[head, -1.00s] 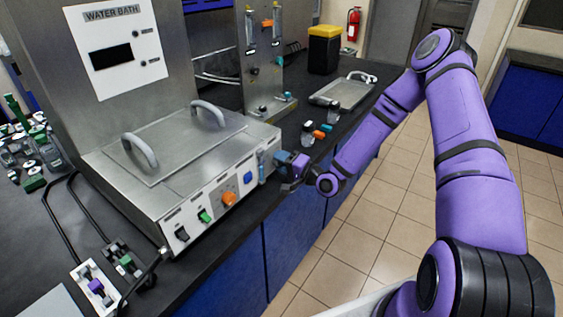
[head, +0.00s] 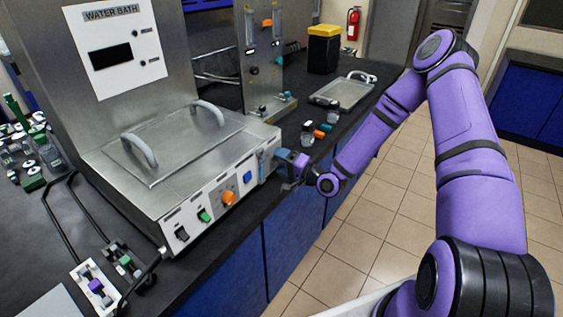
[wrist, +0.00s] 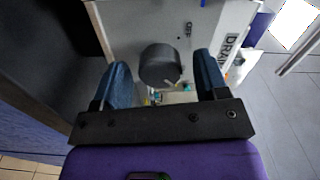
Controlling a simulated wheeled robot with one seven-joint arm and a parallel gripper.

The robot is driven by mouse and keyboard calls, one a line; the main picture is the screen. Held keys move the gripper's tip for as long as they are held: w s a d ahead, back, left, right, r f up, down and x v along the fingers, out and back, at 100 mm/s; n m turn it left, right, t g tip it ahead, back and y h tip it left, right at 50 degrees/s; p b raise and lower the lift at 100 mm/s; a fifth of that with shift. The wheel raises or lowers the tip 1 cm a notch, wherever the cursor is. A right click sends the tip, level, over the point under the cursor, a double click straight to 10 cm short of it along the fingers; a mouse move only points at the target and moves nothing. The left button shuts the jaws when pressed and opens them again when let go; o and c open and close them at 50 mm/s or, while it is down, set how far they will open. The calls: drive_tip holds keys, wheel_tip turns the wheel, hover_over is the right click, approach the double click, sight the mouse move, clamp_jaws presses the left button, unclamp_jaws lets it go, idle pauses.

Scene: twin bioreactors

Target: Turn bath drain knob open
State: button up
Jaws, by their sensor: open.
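The drain knob (wrist: 160,66) is a dark grey round knob with a pale pointer mark, on a light panel lettered DRAIN and OFF in the wrist view. My gripper (wrist: 163,72) is open, with one blue finger on each side of the knob. A small gap shows on both sides, so the fingers look apart from it. In the head view my gripper (head: 284,160) is at the right end of the water bath's (head: 192,203) front panel, and the knob is hidden there.
On the same panel are an orange knob (head: 228,198), a green switch (head: 204,215), a black switch (head: 181,233) and a blue button (head: 247,177). Small bottles and caps lie on the bench behind my gripper. A metal tray (head: 342,93) is farther back. The floor side is clear.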

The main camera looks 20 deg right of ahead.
drive_tip(key=v, duration=1)
drive_tip(key=shift+s+d, duration=0.15)
drive_tip(key=shift+s, duration=0.05)
drive_tip(key=s+d+r+n+g+h, duration=0.2)
drive_tip(key=r+n+h, duration=0.15)
drive_tip(key=r, duration=0.45)
drive_tip(key=s+d+r+n+g+h, duration=0.1)
drive_tip(key=s+r+n+g+h, duration=0.2)
drive_tip(key=r, duration=0.4)
drive_tip(key=s+d+r+n+g+h, duration=0.1)
drive_tip(key=d+r+n+g+h, duration=0.1)
drive_tip(key=r+h, duration=0.45)
drive_tip(key=s+a+r+g+y, duration=0.1)
drive_tip(key=s+a+r, duration=0.1)
drive_tip(key=s+r, duration=0.5)
drive_tip(key=s+a+r+g+y, duration=0.1)
drive_tip(key=s+a+r, duration=0.2)
drive_tip(key=s+r, duration=0.4)
drive_tip(key=s, duration=0.8)
drive_tip(key=shift+s+r, duration=0.3)
drive_tip(key=shift+s, duration=0.05)
